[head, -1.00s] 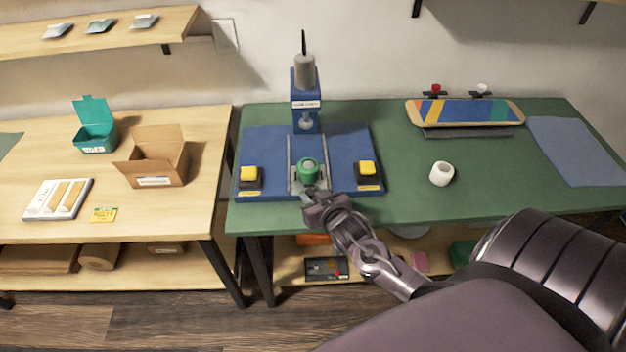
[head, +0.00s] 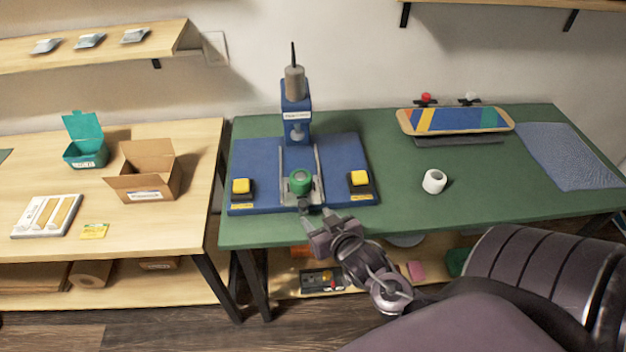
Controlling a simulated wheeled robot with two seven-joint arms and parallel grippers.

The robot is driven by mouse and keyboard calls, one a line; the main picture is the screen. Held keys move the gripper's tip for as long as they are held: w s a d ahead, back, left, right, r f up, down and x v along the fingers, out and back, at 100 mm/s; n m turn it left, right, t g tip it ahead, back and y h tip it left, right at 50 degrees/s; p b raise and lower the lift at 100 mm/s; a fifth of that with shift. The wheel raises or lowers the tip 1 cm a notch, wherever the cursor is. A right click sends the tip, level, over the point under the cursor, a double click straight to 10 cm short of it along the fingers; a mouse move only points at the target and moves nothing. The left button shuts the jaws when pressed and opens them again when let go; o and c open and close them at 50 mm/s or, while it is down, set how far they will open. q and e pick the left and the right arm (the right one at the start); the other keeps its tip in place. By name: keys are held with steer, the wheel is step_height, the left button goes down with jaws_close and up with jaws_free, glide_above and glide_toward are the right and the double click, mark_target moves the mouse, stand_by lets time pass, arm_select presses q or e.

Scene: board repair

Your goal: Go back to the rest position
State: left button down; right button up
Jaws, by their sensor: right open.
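My right gripper (head: 316,216) is open and empty at the front edge of the green table (head: 400,213). It is just in front of the blue press (head: 258,158) and apart from the green wheel (head: 300,181). My right arm comes in from the lower right. My left gripper is not in view.
Yellow buttons (head: 241,186) flank the holder. A white tape roll (head: 434,181) and a striped skateboard (head: 455,120) are on the green table. A wooden table (head: 150,228) at left holds a cardboard box (head: 146,172) and a teal box (head: 86,152).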

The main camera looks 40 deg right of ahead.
steer(key=shift+s+r, duration=0.1)
steer(key=shift+s, duration=0.1)
steer(key=shift+a, duration=0.1)
stand_by(0.4)
steer(key=s+a+r+n+g+y, duration=0.2)
steer(key=s+a+r+n+g, duration=0.2)
steer(key=s+a+g, duration=0.65)
step_height(320, 180, down, 31)
steer(key=s, duration=0.3)
steer(key=s+d+f+g, duration=0.1)
steer(key=s+d+f, duration=0.2)
steer(key=s+f, duration=1.4)
steer(key=shift+s+f+g, duration=0.2)
steer(key=shift+s+g, duration=0.15)
steer(key=shift+s, duration=0.5)
